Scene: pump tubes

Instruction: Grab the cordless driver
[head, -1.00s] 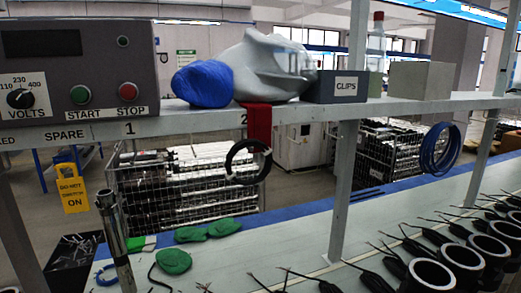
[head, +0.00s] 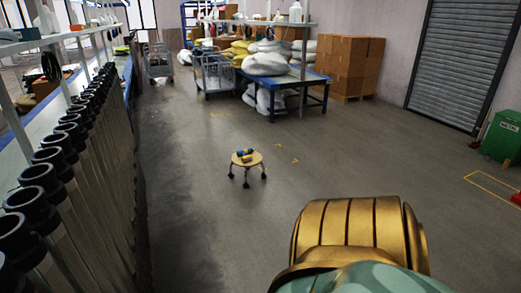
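A small yellow and blue object (head: 246,155), possibly the cordless driver, lies on a low round stool (head: 241,162) in the middle of the floor. It is too small to make out its shape clearly. Neither of my grippers shows in the head view. A gold and pale green part at the bottom right looks like my own arm.
A long bench (head: 68,108) with a row of black-rimmed tubes (head: 45,178) runs along the left. A blue table (head: 306,78), sacks, carts (head: 216,78) and stacked boxes (head: 348,65) stand at the back. A green metal bin (head: 503,138) is right. Floor around the stool is clear.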

